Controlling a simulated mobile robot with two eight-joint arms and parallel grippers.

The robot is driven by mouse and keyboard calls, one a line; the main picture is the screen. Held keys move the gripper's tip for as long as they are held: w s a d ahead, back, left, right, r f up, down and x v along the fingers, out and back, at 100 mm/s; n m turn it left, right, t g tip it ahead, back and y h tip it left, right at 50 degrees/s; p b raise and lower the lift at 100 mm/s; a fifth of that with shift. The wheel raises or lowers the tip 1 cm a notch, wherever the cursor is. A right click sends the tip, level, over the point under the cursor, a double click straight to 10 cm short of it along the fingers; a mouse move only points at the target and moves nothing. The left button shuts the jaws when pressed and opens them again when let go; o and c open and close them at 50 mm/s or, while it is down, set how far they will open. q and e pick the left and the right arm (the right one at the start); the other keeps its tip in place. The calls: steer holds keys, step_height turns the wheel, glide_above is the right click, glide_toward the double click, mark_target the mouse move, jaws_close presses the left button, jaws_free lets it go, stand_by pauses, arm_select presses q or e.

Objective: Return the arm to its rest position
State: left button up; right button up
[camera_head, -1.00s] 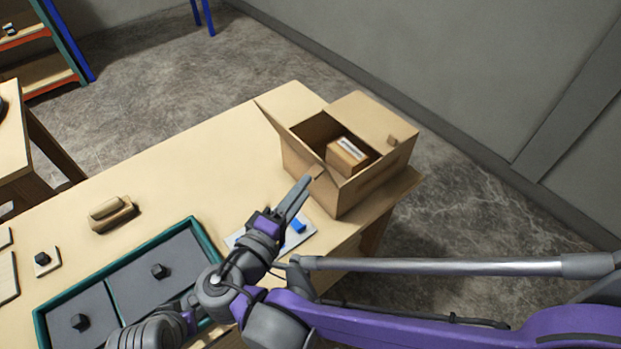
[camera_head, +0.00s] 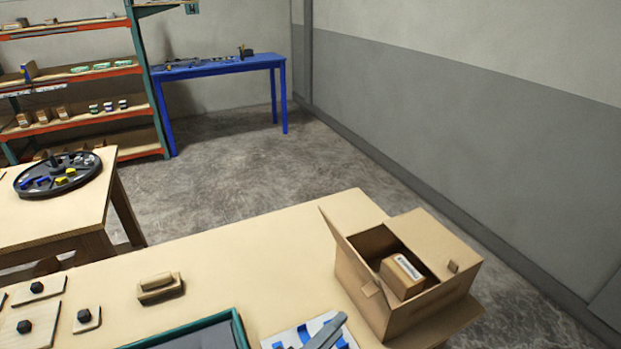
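My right gripper (camera_head: 328,330) shows only by its grey fingers at the bottom edge, right of the middle. The fingers lie close together with nothing seen between them, over a white and blue flat item (camera_head: 303,333) on the table and left of an open cardboard box (camera_head: 418,318). The rest of the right arm is out of the picture. My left gripper is not in view.
The box holds a small carton (camera_head: 402,277) and stands at the right end of the wooden table (camera_head: 255,265). A teal-rimmed tray (camera_head: 240,330), a wooden block (camera_head: 158,287) and dark-knobbed plates lie left. Shelves (camera_head: 85,110) and a blue table (camera_head: 215,69) stand behind.

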arm_select(q)
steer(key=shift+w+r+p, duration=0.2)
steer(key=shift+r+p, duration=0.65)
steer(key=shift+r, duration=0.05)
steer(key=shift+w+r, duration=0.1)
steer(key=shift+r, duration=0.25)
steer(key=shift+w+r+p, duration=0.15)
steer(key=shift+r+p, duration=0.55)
steer(key=shift+p, duration=0.1)
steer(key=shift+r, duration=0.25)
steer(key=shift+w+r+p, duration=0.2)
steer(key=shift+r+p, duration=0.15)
steer(key=shift+p, duration=0.15)
arm_select(e)
steer(key=s+d+f+m+g+y, duration=0.6)
steer(key=d+f+m+y, duration=0.2)
steer(key=d+f+y, duration=0.3)
steer(key=shift+d+f+y, duration=0.4)
steer(key=shift+d+f, duration=0.2)
steer(key=shift+d, duration=0.05)
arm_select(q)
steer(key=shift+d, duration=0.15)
arm_select(e)
steer(key=shift+d+m, duration=0.1)
steer(key=shift+m, duration=0.2)
